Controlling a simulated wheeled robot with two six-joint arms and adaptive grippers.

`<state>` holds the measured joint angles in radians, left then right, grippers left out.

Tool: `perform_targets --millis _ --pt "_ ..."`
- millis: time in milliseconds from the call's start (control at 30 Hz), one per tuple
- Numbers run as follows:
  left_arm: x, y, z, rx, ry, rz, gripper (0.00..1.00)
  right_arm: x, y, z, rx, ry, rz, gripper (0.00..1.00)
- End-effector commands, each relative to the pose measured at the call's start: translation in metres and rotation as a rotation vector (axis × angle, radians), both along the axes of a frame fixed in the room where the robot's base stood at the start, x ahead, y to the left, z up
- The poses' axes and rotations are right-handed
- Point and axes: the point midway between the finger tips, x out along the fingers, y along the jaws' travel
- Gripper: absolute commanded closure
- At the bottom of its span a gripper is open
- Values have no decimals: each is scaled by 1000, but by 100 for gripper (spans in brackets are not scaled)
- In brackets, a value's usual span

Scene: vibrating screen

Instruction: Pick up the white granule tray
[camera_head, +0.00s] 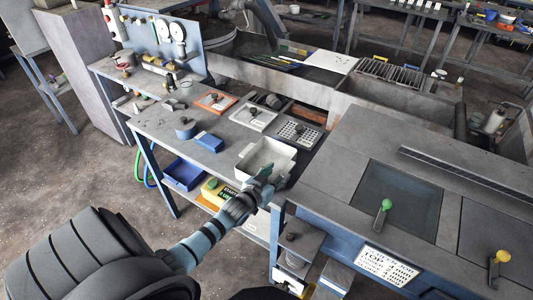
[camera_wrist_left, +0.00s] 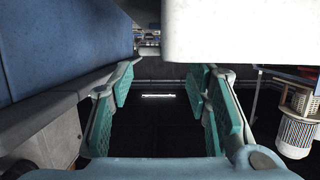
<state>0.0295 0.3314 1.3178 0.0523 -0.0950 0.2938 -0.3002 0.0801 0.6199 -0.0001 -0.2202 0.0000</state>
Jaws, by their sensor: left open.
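The white granule tray (camera_head: 248,166) sits at the near edge of the grey bench, a shallow square tray with raised walls. My left gripper (camera_head: 265,180) is at the tray's near right side and hides part of it in the head view. In the left wrist view a plain white block-like surface, apparently the tray (camera_wrist_left: 240,30), fills the upper right, above the right finger. The teal fingers of the left gripper (camera_wrist_left: 163,85) are apart with nothing between them. I cannot tell whether they touch the tray. My right gripper is not in view.
A blue box (camera_head: 209,141), a perforated plate (camera_head: 298,133) and other small plates lie on the bench near the tray. A large grey-topped machine (camera_head: 420,160) with green and yellow knobs stands on the right. A blue bin (camera_head: 184,174) sits on the shelf below.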

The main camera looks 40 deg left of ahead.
Motion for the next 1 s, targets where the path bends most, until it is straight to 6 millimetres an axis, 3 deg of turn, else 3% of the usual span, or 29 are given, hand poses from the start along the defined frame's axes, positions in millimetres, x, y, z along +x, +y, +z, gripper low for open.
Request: perform_targets --millis 300,567,833,1000 --pt "46 -2 -25 0 -3 1 56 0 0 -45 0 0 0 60" --pt "52 -2 -20 0 0 0 56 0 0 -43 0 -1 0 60" --pt "52 -2 -19 0 -1 0 99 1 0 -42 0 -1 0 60" --pt "52 -2 -19 1 -1 0 100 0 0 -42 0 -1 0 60"
